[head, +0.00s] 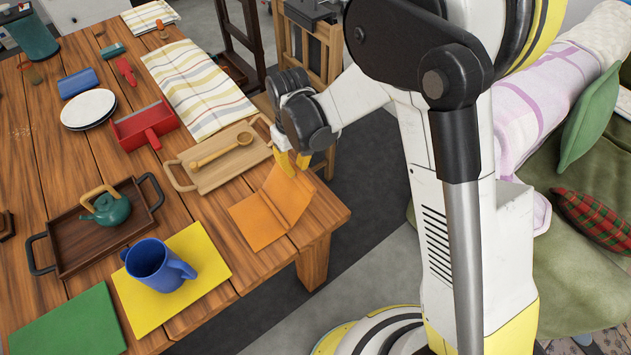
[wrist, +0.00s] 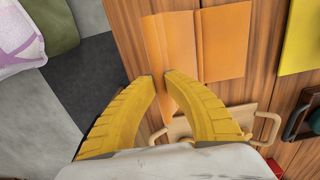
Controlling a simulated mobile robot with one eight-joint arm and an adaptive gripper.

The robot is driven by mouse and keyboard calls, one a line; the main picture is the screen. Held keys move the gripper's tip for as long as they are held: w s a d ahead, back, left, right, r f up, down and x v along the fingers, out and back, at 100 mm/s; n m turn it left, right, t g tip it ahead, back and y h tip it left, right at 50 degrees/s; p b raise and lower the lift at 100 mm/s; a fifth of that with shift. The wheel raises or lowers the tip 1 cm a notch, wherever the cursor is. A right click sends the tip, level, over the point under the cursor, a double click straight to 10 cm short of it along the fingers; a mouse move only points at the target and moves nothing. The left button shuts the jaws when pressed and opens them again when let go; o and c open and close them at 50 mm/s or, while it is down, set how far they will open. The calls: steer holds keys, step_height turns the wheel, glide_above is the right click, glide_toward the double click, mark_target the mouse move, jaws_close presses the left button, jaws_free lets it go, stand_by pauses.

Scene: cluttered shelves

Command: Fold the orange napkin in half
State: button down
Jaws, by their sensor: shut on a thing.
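The orange napkin (head: 262,213) lies at the near right corner of the wooden table. One part lies flat, and the part on the table-edge side is lifted and tilted up toward my gripper (head: 293,161). In the wrist view my gripper's yellow fingers (wrist: 161,76) close on an edge of the orange napkin (wrist: 222,42), with a crease running across the cloth. The exact grip point is partly hidden by the fingers.
A wooden tray (head: 206,181) with a wooden spoon lies just behind the napkin. A yellow mat (head: 213,252) with a blue mug (head: 151,265) is to the left. A dark tray (head: 67,263) holds a teapot. The table edge (head: 316,237) is close on the right.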

steer(key=shift+s+a+r+p, duration=0.35)
steer(key=shift+s+a+r, duration=0.25)
steer(key=shift+a+r, duration=0.3)
steer(key=shift+f, duration=0.1)
steer(key=s+a, duration=0.1)
steer(key=s+a+r, duration=0.1)
steer(key=a, duration=0.1)
steer(key=s+a, duration=0.1)
steer(key=shift+a+r, duration=0.15)
steer(key=shift+a, duration=0.1)
steer(key=s+a, duration=0.1)
steer(key=a, duration=0.2)
steer(key=s+a, duration=0.1)
steer(key=shift+s+a+f+b, duration=0.15)
steer(key=shift+s+f+b, duration=0.15)
steer(key=shift+f+b, duration=0.05)
